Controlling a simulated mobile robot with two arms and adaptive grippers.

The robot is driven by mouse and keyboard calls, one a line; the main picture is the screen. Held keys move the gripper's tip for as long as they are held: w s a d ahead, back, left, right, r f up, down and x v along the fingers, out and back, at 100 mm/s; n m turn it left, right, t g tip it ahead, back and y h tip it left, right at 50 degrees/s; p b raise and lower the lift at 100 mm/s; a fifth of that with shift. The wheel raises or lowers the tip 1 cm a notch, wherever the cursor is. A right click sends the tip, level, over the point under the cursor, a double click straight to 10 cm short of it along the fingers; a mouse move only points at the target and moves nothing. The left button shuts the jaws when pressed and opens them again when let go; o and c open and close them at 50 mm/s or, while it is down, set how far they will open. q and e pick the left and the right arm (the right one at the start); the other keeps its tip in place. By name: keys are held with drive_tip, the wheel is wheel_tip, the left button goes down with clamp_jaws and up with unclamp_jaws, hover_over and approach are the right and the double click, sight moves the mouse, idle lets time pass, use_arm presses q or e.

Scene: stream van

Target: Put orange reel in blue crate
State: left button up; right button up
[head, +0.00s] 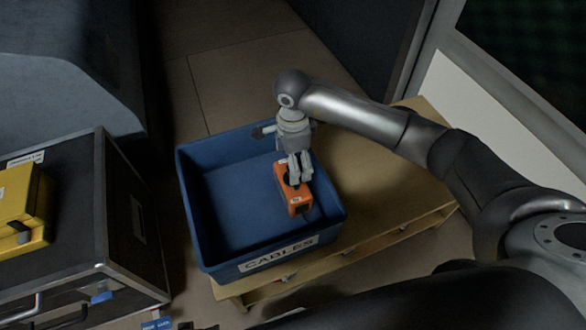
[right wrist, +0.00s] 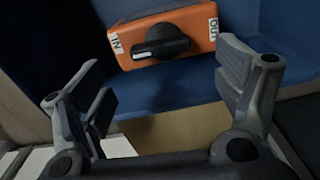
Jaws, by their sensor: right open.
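The orange reel (head: 297,198) is a boxy orange case with a black knob. It shows inside the outline of the blue crate (head: 262,250), towards its right side; whether it touches the crate floor is hard to tell. In the right wrist view the reel (right wrist: 190,27) has IN and OUT labels and lies beyond the fingers, with the crate's blue surface (right wrist: 240,16) behind it. My right gripper (head: 294,176) is just above the reel, pointing down. In the right wrist view its fingers (right wrist: 163,72) are spread with nothing between them. My left gripper is not visible.
The crate, labelled CABLES, stands on a wooden pallet (head: 395,205). A black flight case (head: 130,225) with a yellow case (head: 22,205) on top stands at the left. Tiled floor (head: 235,75) is clear behind the crate. A wall and door frame (head: 415,60) rise at the back right.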

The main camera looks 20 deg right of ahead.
wheel_tip(320, 180, up, 6)
drive_tip(key=shift+f, duration=0.1)
idle(0.5)
